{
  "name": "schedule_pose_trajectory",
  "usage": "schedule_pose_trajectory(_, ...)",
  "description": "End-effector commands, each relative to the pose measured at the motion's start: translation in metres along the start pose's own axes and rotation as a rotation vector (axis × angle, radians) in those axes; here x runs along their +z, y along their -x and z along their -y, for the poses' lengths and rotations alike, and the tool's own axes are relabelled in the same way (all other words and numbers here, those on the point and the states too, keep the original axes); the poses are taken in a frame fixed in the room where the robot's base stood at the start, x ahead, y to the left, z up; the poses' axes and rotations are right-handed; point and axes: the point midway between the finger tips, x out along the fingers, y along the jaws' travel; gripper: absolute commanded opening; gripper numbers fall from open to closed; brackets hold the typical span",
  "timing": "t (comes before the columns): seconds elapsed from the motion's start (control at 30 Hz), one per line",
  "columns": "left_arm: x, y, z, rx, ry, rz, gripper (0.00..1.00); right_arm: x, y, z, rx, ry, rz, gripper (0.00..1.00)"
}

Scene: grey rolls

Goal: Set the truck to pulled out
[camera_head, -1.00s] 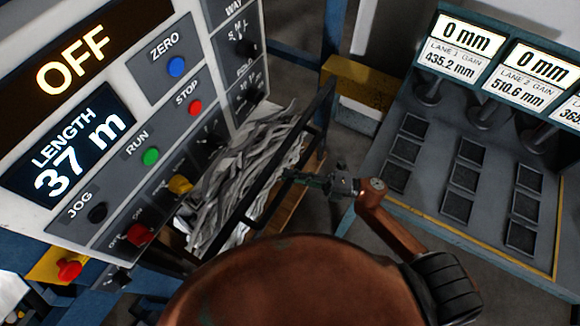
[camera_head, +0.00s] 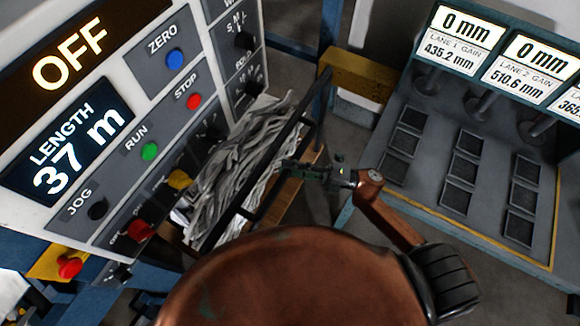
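The truck (camera_head: 245,203) is a dark-framed cart filled with tangled grey strips. It stands against the right side of the control panel, in the middle of the head view. Its black rail (camera_head: 262,180) slopes from lower left to upper right across the strips. My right gripper (camera_head: 289,168) is at the rail, with its fingertips overlapping it in the picture. The fingers are small and dark, so I cannot tell whether they close around the rail or only lie beside it. My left gripper is not in view.
The control panel (camera_head: 112,222) reads OFF and LENGTH 37 m, with several buttons and knobs close left of the truck. A grey bench (camera_head: 421,190) with lane displays stands at right. A yellow block (camera_head: 358,73) is behind. Grey floor shows between truck and bench.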

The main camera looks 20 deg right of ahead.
Motion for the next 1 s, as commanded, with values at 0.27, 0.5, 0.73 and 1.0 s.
schedule_pose_trajectory(0.27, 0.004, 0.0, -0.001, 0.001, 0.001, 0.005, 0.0, 0.001, 0.038, 0.002, -0.006, -0.002, 0.004, 0.33)
schedule_pose_trajectory(0.5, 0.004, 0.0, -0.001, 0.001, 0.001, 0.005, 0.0, 0.0, 0.088, 0.002, -0.005, -0.001, 0.002, 0.33)
schedule_pose_trajectory(0.73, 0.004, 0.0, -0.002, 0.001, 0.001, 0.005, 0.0, 0.0, 0.115, 0.001, -0.003, 0.0, 0.001, 0.33)
schedule_pose_trajectory(1.0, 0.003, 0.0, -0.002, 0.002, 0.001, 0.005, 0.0, 0.0, 0.12, 0.0, -0.001, 0.0, 0.001, 0.33)
